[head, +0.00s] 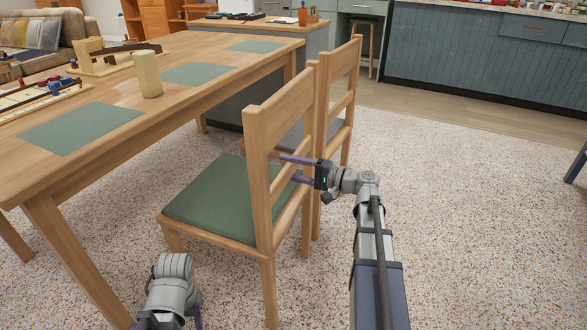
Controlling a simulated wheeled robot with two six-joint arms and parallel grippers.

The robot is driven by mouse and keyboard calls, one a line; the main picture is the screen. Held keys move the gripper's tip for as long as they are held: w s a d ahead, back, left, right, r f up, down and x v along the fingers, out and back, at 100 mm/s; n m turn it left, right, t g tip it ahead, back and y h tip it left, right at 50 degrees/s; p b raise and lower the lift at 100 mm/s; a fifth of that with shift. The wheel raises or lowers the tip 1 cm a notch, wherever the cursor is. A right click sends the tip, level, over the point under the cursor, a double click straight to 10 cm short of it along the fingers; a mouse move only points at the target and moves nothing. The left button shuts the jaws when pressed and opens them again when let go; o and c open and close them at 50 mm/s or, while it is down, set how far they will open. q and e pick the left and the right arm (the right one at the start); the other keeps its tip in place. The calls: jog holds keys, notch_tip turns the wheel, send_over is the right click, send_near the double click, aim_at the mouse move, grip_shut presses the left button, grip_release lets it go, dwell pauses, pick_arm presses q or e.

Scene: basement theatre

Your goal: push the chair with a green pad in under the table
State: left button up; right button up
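The chair with a green pad (222,198) stands beside the long wooden table (165,50), its seat facing the table and its slatted back towards the right. The seat is out from the table's edge, with floor showing between them. My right gripper (289,168) is at the chair's back, its two dark fingers spread apart around or beside the back slats; I cannot tell if they touch. My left arm (172,290) shows at the bottom, in front of the chair; its gripper's fingers are mostly hidden below the arm.
A second wooden chair (340,85) with a grey pad stands just behind the first. On the table are green mats (80,128), a cream cylinder (147,75) and wooden game pieces. Carpet is clear at right. A sofa (50,38) stands back left.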

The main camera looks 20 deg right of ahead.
grip_shut()
dwell(0.4)
jog(key=shift+f, duration=0.2)
dwell(0.4)
jog(key=shift+w+a, duration=0.1)
